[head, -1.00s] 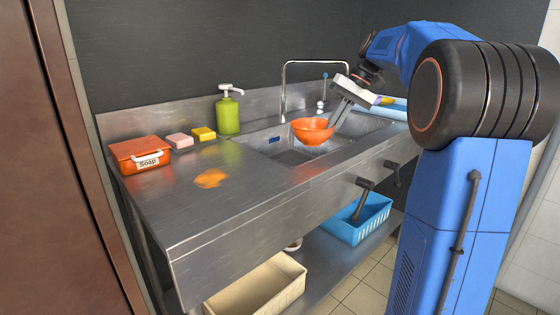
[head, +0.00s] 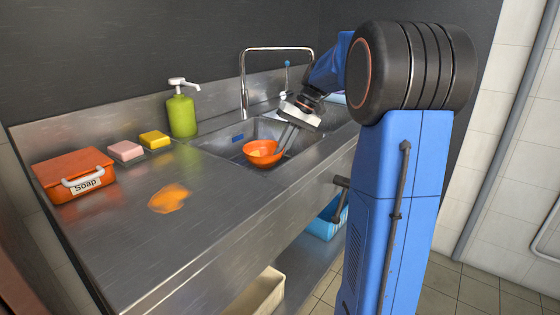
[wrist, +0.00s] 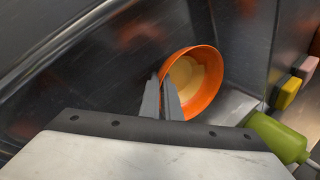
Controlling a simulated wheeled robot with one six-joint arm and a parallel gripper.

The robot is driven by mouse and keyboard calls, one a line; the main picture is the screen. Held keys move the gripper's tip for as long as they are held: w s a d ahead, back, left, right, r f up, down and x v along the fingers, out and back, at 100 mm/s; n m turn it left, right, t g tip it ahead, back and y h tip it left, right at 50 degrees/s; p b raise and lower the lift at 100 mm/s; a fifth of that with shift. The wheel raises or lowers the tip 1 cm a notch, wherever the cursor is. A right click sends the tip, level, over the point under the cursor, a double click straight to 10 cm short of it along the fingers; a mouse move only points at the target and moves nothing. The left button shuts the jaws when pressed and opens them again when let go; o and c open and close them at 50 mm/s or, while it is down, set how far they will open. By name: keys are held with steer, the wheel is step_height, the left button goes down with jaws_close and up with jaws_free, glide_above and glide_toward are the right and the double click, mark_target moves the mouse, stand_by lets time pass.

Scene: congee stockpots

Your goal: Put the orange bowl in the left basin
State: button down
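The orange bowl (head: 262,158) shows in the head view over the basin in front of the tap. Its underside lies near the basin's front edge in the picture; whether it touches the basin floor I cannot tell. The left basin (head: 222,142) is a steel sink sunk in the counter. My gripper (head: 284,142) comes down from the upper right with its fingers at the bowl's right rim. In the wrist view the two fingers (wrist: 160,98) are close together with the rim of the bowl (wrist: 207,98) between them. The bowl's inside looks pale yellow.
A green soap bottle (head: 181,112), yellow sponge (head: 155,139), pink sponge (head: 126,150) and orange soap box (head: 75,172) stand left of the basin. An orange stain (head: 168,198) marks the counter. The tall tap (head: 243,82) rises behind the basin. Blue crate (head: 326,226) below.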

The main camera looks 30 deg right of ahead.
steer(key=shift+f, duration=1.8)
steer(key=shift+f, duration=0.1)
steer(key=c, duration=2)
jaws_free()
steer(key=v, duration=1.2)
